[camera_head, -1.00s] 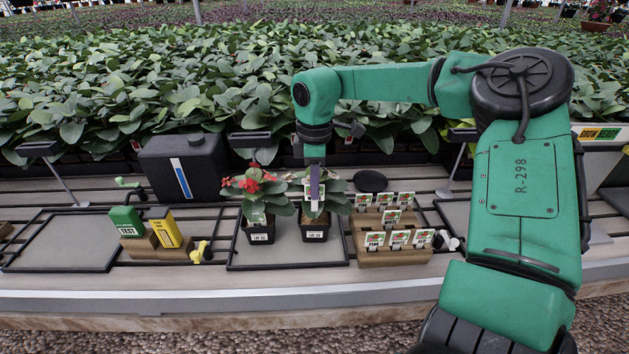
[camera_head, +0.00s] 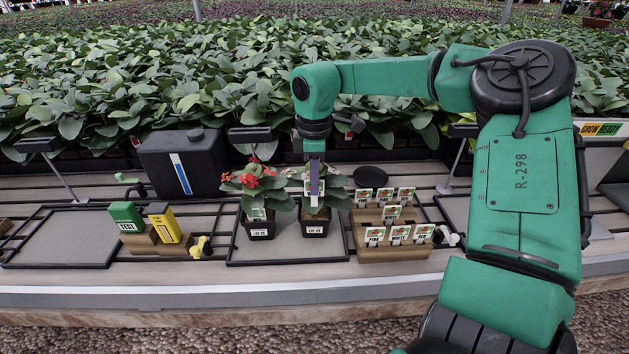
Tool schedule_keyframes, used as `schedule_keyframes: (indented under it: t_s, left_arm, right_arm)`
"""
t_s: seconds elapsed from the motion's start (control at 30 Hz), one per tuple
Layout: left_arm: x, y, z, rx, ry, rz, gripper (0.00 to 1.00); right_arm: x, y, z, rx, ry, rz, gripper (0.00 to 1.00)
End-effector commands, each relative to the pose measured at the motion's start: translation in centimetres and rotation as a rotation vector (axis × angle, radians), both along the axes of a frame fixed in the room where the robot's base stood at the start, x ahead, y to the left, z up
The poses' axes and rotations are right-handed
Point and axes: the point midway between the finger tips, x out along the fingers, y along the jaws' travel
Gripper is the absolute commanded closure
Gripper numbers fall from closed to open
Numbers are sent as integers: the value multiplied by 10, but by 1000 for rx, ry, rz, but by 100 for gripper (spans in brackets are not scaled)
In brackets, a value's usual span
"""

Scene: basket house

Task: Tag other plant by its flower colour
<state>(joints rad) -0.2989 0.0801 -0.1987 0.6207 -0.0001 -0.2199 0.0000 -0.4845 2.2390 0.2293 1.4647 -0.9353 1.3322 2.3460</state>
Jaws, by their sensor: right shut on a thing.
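Two potted plants stand side by side on a black-edged tray (camera_head: 240,251). The left plant (camera_head: 262,184) has red flowers and a small tag standing in its black pot (camera_head: 261,230). The right plant (camera_head: 336,194) stands in a similar pot (camera_head: 314,226); its flowers are mostly hidden by my gripper, so their colour is unclear. My right gripper (camera_head: 314,187) points down over this plant, shut on a small pale tag (camera_head: 313,200) low among the leaves. A wooden stepped rack (camera_head: 391,253) to the right holds several picture tags, the front ones reading PINK and WHITE. My left gripper is out of view.
A black canister (camera_head: 184,163) stands behind, at left. Green (camera_head: 126,217) and yellow (camera_head: 164,224) boxes sit on a wooden block left of the plants. A round black dish (camera_head: 371,177) lies behind the rack. A left tray (camera_head: 68,240) is bare. Dense foliage fills the back.

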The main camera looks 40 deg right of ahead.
Motion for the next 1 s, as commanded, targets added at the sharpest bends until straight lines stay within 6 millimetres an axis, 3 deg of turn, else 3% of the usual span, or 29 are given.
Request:
schedule_keyframes:
  t_s: [0.27, 0.77, 1.0]
  left_arm:
    - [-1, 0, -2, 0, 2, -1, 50]
    - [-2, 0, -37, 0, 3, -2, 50]
    - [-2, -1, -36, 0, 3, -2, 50]
  right_arm:
    - [0, 0, -2, 0, 0, 0, 100]
    - [0, -1, -39, -1, -1, 0, 100]
    - [0, -1, -38, 0, -1, 0, 100]
